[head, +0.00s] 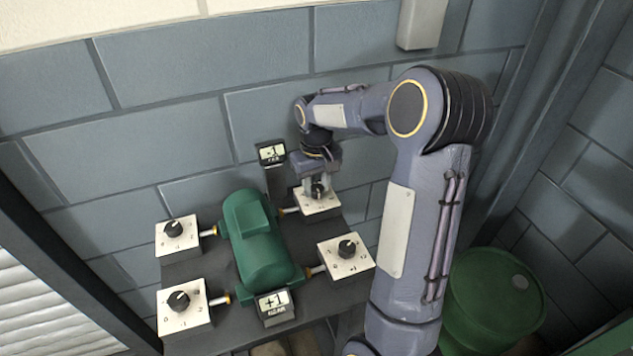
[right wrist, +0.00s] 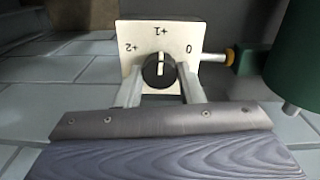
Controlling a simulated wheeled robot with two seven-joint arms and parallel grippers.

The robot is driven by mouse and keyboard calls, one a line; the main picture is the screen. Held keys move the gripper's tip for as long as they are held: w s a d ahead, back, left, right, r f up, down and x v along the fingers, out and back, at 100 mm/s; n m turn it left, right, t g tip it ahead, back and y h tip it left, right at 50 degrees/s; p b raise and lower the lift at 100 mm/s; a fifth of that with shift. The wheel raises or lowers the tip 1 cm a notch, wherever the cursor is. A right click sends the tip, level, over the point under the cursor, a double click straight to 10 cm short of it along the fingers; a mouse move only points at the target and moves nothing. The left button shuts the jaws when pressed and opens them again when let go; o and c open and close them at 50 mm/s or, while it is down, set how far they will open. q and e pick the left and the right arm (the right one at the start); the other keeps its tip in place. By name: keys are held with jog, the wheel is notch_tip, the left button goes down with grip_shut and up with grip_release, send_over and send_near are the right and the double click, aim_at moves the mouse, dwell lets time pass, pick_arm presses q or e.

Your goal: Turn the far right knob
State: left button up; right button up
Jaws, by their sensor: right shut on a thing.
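The far right knob (right wrist: 158,71) is black and round, on a white square plate (right wrist: 190,36) marked 0, +1 and +2. Its white pointer line aims at about +1 in the right wrist view. My right gripper (head: 318,189) comes down over this plate in the head view. Its fingers (right wrist: 160,88) are shut on the knob, one on each side. In the head view the gripper mostly hides the knob, and part of the plate (head: 325,207) shows below it. The far display (head: 271,153) reads -1 and the near display (head: 274,301) reads +1. My left gripper is not in view.
A green casing (head: 262,245) lies in the middle of the dark table. Other knob boxes stand at far left (head: 178,239), near left (head: 184,313) and near right (head: 345,262). A green barrel (head: 490,290) stands at right. A block wall is close behind.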

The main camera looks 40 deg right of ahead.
aim_at(316, 188)
jog(key=n+p, duration=0.1)
jog(key=n, duration=0.5)
jog(key=shift+r, duration=0.1)
jog(key=n+p, duration=0.1)
jog(key=n, duration=0.5)
jog(key=shift+n, duration=0.4)
jog(key=n+p, duration=0.1)
jog(key=n, duration=0.5)
jog(key=n+p, duration=0.2)
jog(key=n, duration=0.3)
jog(key=shift+n, duration=0.4)
jog(key=o, duration=1)
notch_tip(316, 188, up, 8)
jog(key=shift+f+b, duration=0.15)
jog(key=shift+b, duration=0.15)
